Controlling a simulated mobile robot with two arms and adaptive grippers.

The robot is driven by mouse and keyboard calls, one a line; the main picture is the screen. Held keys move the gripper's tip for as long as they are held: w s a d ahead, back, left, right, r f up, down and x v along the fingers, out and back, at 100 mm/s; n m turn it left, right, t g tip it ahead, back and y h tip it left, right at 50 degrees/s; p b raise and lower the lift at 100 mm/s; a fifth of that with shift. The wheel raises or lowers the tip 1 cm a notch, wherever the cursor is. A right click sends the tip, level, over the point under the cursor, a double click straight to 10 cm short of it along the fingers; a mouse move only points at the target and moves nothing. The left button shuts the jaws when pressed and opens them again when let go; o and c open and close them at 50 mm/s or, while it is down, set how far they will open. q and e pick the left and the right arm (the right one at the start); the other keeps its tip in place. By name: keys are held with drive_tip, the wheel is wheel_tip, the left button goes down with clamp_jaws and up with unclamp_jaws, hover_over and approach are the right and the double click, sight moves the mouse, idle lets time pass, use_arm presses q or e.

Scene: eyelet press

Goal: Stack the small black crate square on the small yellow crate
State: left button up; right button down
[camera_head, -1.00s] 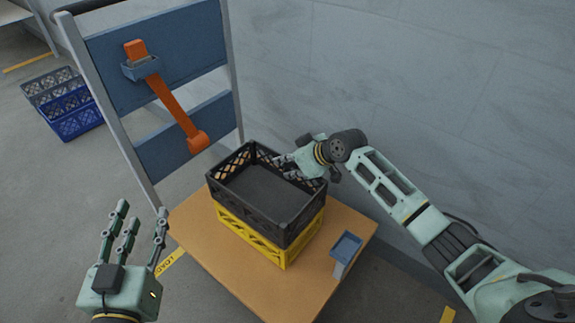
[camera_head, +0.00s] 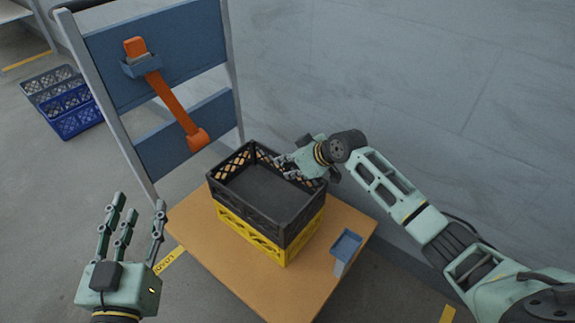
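The small black crate (camera_head: 247,204) sits upright on top of the small yellow crate (camera_head: 254,237) on the wooden table. Their near walls look lined up, with the yellow one showing as a band below. The far sides of the yellow crate are hidden. My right gripper (camera_head: 287,165) is at the black crate's far right wall, with its fingers over the rim toward the inside. Whether its fingers press on the wall is hard to see. My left gripper (camera_head: 138,209) is open and empty, fingers pointing up, left of the table and apart from the crates.
The tabletop (camera_head: 190,222) is clear at the left and front. A small blue holder (camera_head: 346,244) stands at its right edge. A blue panel frame (camera_head: 160,90) with an orange strap (camera_head: 174,104) rises behind. Grey and blue crates (camera_head: 73,110) stand on the floor. A wall is behind the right arm.

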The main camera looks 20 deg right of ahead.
drive_tip(key=c, duration=1.9)
unclamp_jaws()
drive_tip(key=shift+o, duration=0.2)
drive_tip(key=shift+f, duration=0.1)
